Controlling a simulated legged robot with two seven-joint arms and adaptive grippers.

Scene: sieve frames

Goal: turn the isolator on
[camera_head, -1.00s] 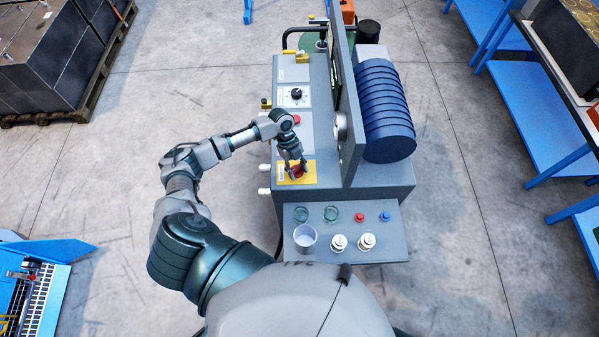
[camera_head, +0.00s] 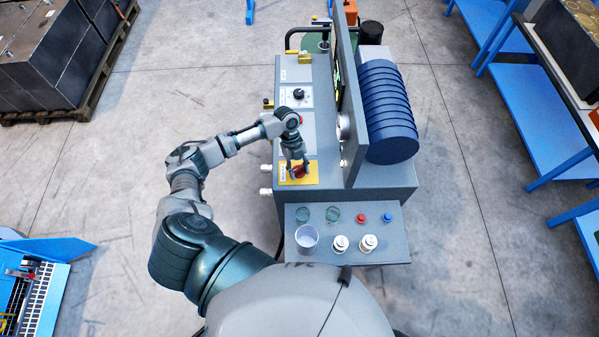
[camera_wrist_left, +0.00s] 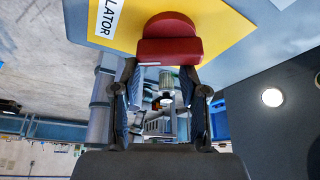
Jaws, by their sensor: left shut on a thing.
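The isolator's red knob (camera_head: 298,173) sits on a yellow plate (camera_head: 313,181) at the near end of the grey machine's control panel. In the left wrist view the red knob (camera_wrist_left: 170,40) stands out from the yellow plate (camera_wrist_left: 225,35), which carries a white label ending in "LATOR". My left gripper (camera_head: 297,168) is over the plate, its fingers on either side of the knob and shut on it. The fingers partly hide the knob in the head view. My right gripper is not in view.
A black dial (camera_head: 298,94) and a red button sit farther up the panel. An upright grey board (camera_head: 352,150) stands close on the right. A low shelf (camera_head: 375,255) in front holds a cup, glass dishes and small bottles.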

